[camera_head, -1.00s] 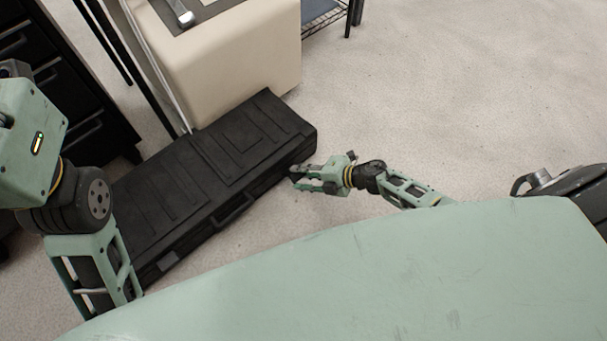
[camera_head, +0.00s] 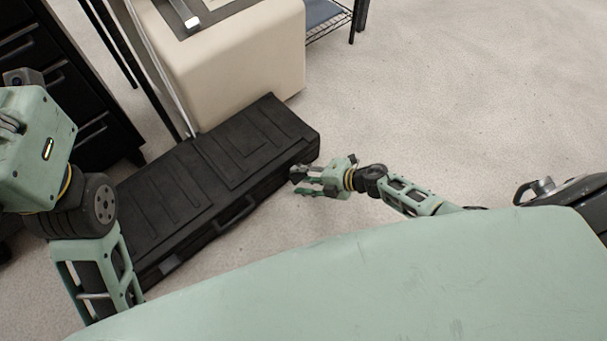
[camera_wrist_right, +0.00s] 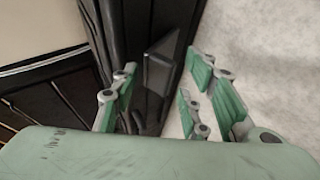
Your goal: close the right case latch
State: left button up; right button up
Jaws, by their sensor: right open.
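A long black case (camera_head: 215,185) lies shut on the floor in the head view, its handle side facing me. My right gripper (camera_head: 299,181) is open beside the right end of that side. In the right wrist view, a dark flap (camera_wrist_right: 161,58), which looks like the right latch, juts out from the case wall (camera_wrist_right: 112,35). It lies between the spread green fingers of my right gripper (camera_wrist_right: 163,80); I cannot tell whether they touch it. In the head view the gripper hides the latch. My left arm shows at the left, but its gripper is not in view.
A beige cabinet (camera_head: 235,60) stands right behind the case. Black drawers (camera_head: 60,90) stand at the left, and a wire shelf (camera_head: 328,22) at the top. The pale floor (camera_head: 450,90) to the right is clear.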

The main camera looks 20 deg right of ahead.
jog(key=shift+s+d+r, duration=0.15)
jog(key=shift+s+d, duration=0.15)
jog(key=shift+d, duration=0.1)
jog(key=v, duration=1.1)
jog(key=shift+r, duration=0.1)
